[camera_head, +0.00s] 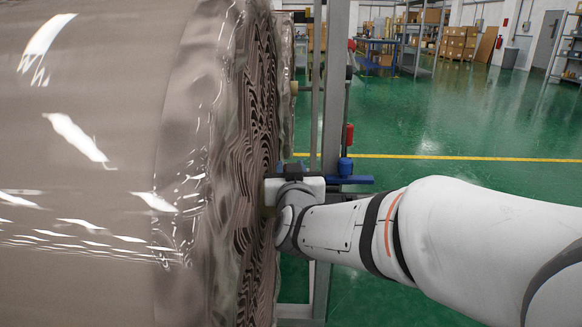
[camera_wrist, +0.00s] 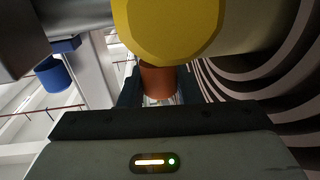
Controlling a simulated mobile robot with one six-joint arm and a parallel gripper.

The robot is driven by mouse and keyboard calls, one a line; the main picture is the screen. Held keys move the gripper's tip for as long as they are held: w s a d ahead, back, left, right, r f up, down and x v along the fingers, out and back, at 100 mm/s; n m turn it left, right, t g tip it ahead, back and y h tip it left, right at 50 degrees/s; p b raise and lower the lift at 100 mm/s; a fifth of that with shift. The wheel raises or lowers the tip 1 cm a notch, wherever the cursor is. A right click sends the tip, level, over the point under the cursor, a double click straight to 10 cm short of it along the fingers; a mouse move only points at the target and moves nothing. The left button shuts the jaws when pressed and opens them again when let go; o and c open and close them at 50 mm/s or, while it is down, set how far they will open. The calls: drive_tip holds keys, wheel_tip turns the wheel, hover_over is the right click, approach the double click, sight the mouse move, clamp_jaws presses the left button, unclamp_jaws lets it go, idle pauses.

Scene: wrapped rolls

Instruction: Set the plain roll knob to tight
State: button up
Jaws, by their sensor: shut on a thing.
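A large brown-grey roll (camera_head: 100,130) in shiny clear film fills the left of the head view. Its layered end face also shows in the wrist view (camera_wrist: 285,85). My gripper (camera_wrist: 158,88) is at this end face, between the roll and a grey upright frame. Its dark fingers are shut on an orange-brown knob (camera_wrist: 158,78), just below a large yellow round cap (camera_wrist: 165,30). In the head view my wrist hides the knob. I see no marking for its setting.
The grey upright post (camera_head: 335,90) stands close behind my gripper. A blue knob (camera_head: 345,166) and a red cylinder (camera_head: 348,136) are on the frame; the blue one also shows in the wrist view (camera_wrist: 52,76). Green floor (camera_head: 450,120) is clear to the right. Shelves and boxes stand far back.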

drive_tip(key=shift+h, duration=0.3)
drive_tip(key=o, duration=1)
drive_tip(key=shift+c, duration=0.2)
drive_tip(key=s+p, duration=0.2)
drive_tip(key=s, duration=0.4)
drive_tip(key=shift+s+d+r+p, duration=0.15)
drive_tip(key=shift+s+p, duration=0.05)
drive_tip(key=shift+p, duration=0.1)
drive_tip(key=shift+s+d, duration=0.1)
drive_tip(key=shift+s, duration=0.55)
